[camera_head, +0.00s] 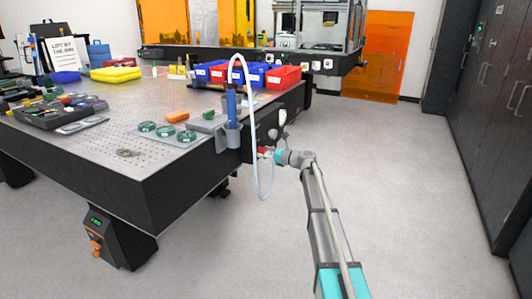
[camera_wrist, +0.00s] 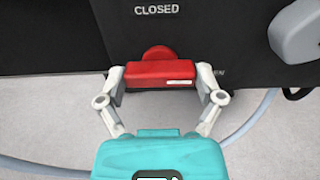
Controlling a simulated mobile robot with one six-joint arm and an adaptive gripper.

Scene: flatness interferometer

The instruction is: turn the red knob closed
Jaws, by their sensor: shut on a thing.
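The red knob (camera_wrist: 160,74) is in the middle of the wrist view, on a dark panel (camera_wrist: 60,45). It is a wide red bar with a rounded red part behind it and a white mark toward its right end. The word CLOSED stands above it, and a partly hidden word ending in EN is at its right. My gripper (camera_wrist: 161,78) is shut on the knob, one finger at each end of the bar. In the head view the knob (camera_head: 264,151) is small, at the table's side, with my gripper (camera_head: 272,153) at it.
A pale hose (camera_head: 256,135) loops over a blue cylinder (camera_head: 231,105) and hangs close to my gripper. In the wrist view a grey rounded part (camera_wrist: 297,32) is at the upper right. Optics and bins cover the table (camera_head: 75,140). The floor to the right is clear.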

